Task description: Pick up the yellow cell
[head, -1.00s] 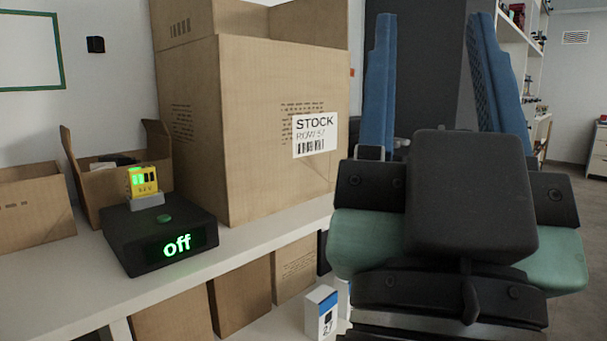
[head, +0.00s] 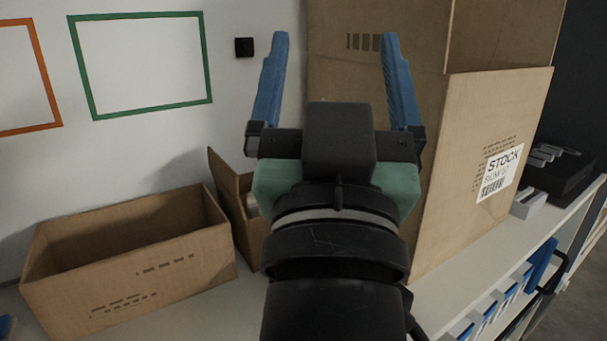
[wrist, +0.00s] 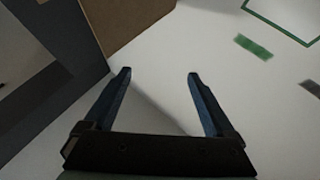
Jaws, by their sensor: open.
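The yellow cell does not show in either current view. A second earlier it stood upright in a grey holder on a black device with an "off" display; that device is also out of sight now, and my arm covers part of the shelf. My gripper (head: 335,38) is open and empty, its two blue fingers pointing up in front of the wall and the tall carton. In the wrist view, my gripper (wrist: 158,73) has nothing between its fingers.
A tall carton (head: 484,130) with a STOCK label stands close to the right of my gripper. A low open carton (head: 150,275) is at left, with another open carton (head: 228,195) partly behind my arm. A black device (head: 568,165) lies at far right on the white shelf (head: 455,270).

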